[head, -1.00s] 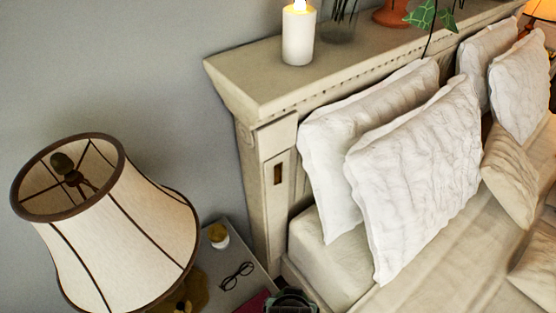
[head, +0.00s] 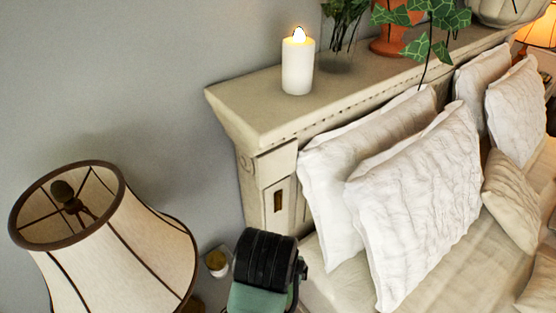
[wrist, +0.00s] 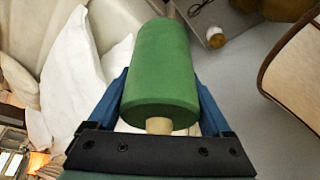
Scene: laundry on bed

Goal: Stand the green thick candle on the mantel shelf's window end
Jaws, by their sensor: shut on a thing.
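The green thick candle (wrist: 160,62) fills the middle of the wrist view, with a pale stub at its near end. My gripper (wrist: 163,85) is shut on it, with a blue finger along each side. The candle and fingers do not show in the head view; only my dark arm part shows low in the middle. The mantel shelf (head: 243,108) is the top of the bed's headboard. Its near left end is bare in front of a lit white candle (head: 298,68).
A glass vase with greenery (head: 338,50) and a terracotta pot with ivy (head: 389,42) stand farther along the shelf. White pillows (head: 410,195) lean below it. A large lampshade (head: 110,240) stands at left. A small jar (head: 217,262) sits on the bedside table.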

